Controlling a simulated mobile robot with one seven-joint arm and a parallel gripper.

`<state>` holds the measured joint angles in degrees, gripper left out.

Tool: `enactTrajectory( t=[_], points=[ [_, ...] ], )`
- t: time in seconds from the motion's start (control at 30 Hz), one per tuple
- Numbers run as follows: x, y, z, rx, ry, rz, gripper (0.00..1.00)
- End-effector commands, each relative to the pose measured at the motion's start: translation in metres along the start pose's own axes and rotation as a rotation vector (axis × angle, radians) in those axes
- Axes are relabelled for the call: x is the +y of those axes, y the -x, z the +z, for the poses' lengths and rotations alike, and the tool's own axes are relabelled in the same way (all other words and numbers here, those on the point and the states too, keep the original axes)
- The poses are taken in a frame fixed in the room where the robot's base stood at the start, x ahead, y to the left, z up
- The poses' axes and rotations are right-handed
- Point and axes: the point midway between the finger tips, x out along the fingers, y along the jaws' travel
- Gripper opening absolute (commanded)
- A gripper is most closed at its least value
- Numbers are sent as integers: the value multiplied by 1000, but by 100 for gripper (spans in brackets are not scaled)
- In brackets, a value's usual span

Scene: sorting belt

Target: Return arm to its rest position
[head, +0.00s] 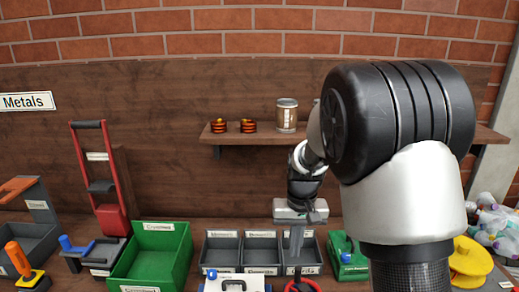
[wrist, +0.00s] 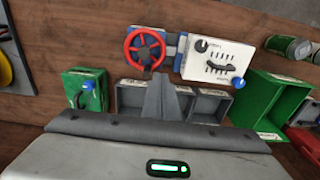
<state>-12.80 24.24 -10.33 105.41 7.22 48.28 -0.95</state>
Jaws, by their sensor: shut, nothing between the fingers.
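My gripper (head: 296,240) is shut and empty. It points down above the right end of a row of dark grey bins (head: 220,250), in front of the wooden back board. My arm covers much of the right side of the head view. In the wrist view the closed fingers (wrist: 165,95) are in the lower middle, in front of the dark bins (wrist: 210,105). I cannot tell whether the fingertips are above the bin rim or below it.
A green bin (head: 153,252) stands left of the dark bins. A red handwheel (wrist: 145,48) and a white panel (wrist: 217,62) with a lever are close by. A small green box (head: 348,262) is right of the gripper. A shelf (head: 270,139) holds cans.

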Motion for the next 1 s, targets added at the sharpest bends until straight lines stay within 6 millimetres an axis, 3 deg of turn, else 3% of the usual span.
enactTrajectory(
  t=[0.03,0.2,0.4,0.5,0.73,1.0],
  points=[
    [3,27,8,33,-5,-13,0],
    [11,97,51,126,-5,-42,0],
    [21,157,112,243,1,-47,0],
    [26,176,145,301,5,-38,0],
    [36,194,204,409,9,0,0],
    [39,194,224,447,10,23,0]
  ],
)
